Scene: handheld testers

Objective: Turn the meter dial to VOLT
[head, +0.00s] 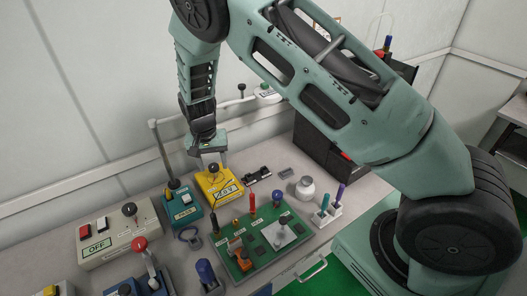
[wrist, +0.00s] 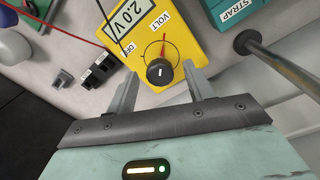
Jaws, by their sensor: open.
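The yellow meter (head: 207,186) stands on the bench below my gripper (head: 210,161). In the wrist view the meter (wrist: 183,48) has a display reading 2.0V and labels VOLT and OFF. Its round black dial (wrist: 160,72) has a small white mark. A thin red line runs from the dial area toward VOLT; I cannot tell if it is a pointer or a lead. My gripper (wrist: 161,70) is open, one finger on each side of the dial, with gaps showing between fingers and dial. In the head view the fingers partly hide the dial.
A teal STRAP tester (head: 183,208) stands close left of the meter, with a metal post beside it. A green board (head: 262,258) with probes lies in front. A black connector (head: 258,175) and a round white weight (head: 305,188) lie to the right.

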